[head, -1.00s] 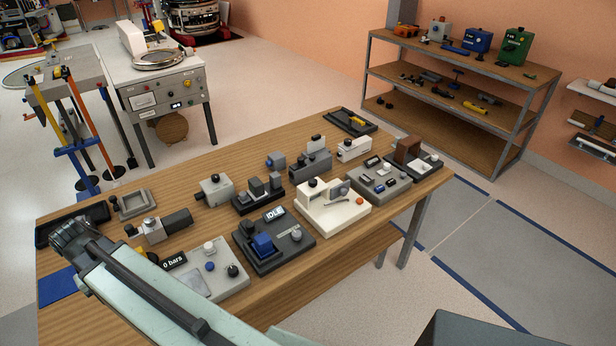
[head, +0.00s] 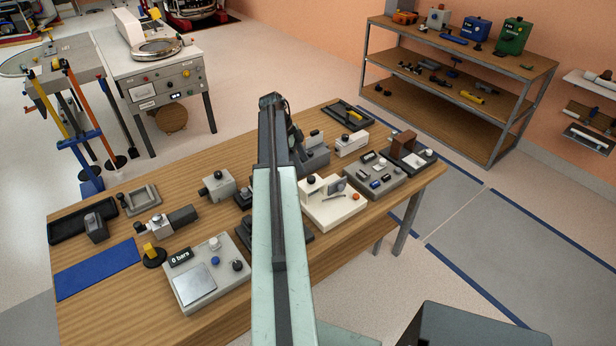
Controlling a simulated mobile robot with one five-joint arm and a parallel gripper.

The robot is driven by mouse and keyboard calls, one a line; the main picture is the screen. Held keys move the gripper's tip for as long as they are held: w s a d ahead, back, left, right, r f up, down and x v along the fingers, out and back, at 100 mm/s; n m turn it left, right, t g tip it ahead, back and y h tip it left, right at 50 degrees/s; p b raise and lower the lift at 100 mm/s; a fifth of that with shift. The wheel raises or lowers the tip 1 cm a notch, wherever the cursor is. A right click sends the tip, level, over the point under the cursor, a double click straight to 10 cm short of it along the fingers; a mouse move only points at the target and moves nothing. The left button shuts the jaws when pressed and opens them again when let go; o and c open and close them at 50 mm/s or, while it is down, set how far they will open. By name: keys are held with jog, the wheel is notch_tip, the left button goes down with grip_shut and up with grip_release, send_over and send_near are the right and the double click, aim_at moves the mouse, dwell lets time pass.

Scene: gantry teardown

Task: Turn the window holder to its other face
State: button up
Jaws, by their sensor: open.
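I cannot tell for sure which piece is the window holder. A small dark grey block (head: 95,227) stands in the black tray (head: 68,225) at the table's left end; it may be the holder. A light grey open frame (head: 138,199) lies just behind and right of it. My gripper (head: 290,130) is at the far end of my arm, above the back middle of the table near a grey device (head: 315,155). It is open and well to the right of the tray. My arm hides most of the jaws and several devices below.
A blue mat (head: 98,268) lies clear at the table's front left. A grey device reading "0 bars" (head: 215,262), a cream device (head: 335,203) and a grey panel (head: 372,178) crowd the table (head: 110,320). A shelf rack (head: 450,125) stands behind right.

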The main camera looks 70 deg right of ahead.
aim_at(310, 178)
jog(key=b+x, duration=0.5)
jog(key=x, duration=0.1)
jog(key=shift+f, duration=0.3)
jog(key=shift+s+f+b, duration=0.2)
jog(key=shift+f+b, duration=0.1)
jog(key=shift+b, duration=0.2)
jog(key=shift+r, duration=0.1)
grip_shut()
jog(key=shift+a, duration=0.15)
